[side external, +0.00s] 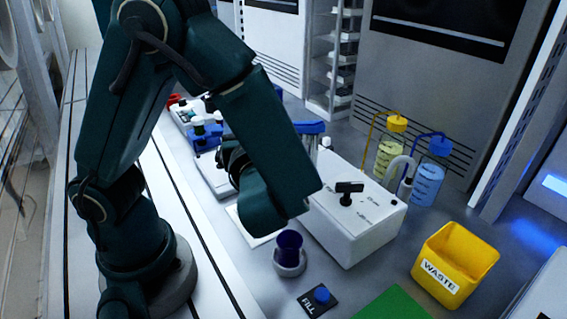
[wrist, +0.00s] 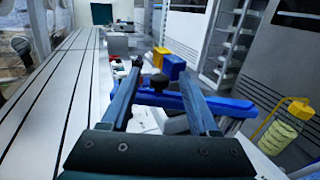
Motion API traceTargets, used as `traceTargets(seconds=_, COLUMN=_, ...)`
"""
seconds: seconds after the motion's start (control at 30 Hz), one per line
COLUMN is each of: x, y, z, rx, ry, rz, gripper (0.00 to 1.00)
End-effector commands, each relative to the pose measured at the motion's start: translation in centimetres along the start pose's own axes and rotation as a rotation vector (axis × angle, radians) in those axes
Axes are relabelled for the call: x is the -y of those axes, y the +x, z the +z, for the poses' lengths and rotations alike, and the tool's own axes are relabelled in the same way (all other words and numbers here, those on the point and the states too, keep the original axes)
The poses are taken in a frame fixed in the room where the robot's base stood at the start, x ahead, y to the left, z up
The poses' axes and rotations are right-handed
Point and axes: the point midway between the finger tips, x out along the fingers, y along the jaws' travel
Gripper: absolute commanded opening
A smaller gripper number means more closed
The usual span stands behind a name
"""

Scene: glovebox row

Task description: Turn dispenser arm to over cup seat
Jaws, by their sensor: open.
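A blue bar with a black knob, which looks like the dispenser arm (wrist: 222,103), crosses beyond my gripper in the wrist view. The knob (wrist: 158,84) appears between the fingers; I cannot tell whether they touch it. In the side view the bar's blue end (side external: 309,127) shows past my arm, which hides the rest. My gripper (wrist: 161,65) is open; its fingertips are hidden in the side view. A dark blue cup (side external: 290,246) stands upright in a round grey seat (side external: 289,268), in front of my wrist and apart from the bar.
A white box (side external: 362,231) with a black handle (side external: 348,191) stands right of my wrist. Behind it are bottles with yellow (side external: 391,155) and blue (side external: 428,180) caps. A yellow waste bin (side external: 463,255), a FILL button (side external: 321,296) and a green mat (side external: 397,305) lie nearer the front.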

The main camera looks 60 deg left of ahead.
Motion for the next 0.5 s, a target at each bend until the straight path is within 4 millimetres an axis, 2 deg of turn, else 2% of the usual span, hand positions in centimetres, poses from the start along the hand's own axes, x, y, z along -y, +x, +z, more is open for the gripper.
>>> traceTargets(seconds=0.3, x=-0.1, y=3.4, z=0.0, rx=-0.001, ry=-0.002, rz=0.005, gripper=0.61)
traceTargets(seconds=0.5, x=-0.1, y=4.8, z=0.0, rx=-0.002, ry=-0.001, rz=0.002, gripper=0.61)
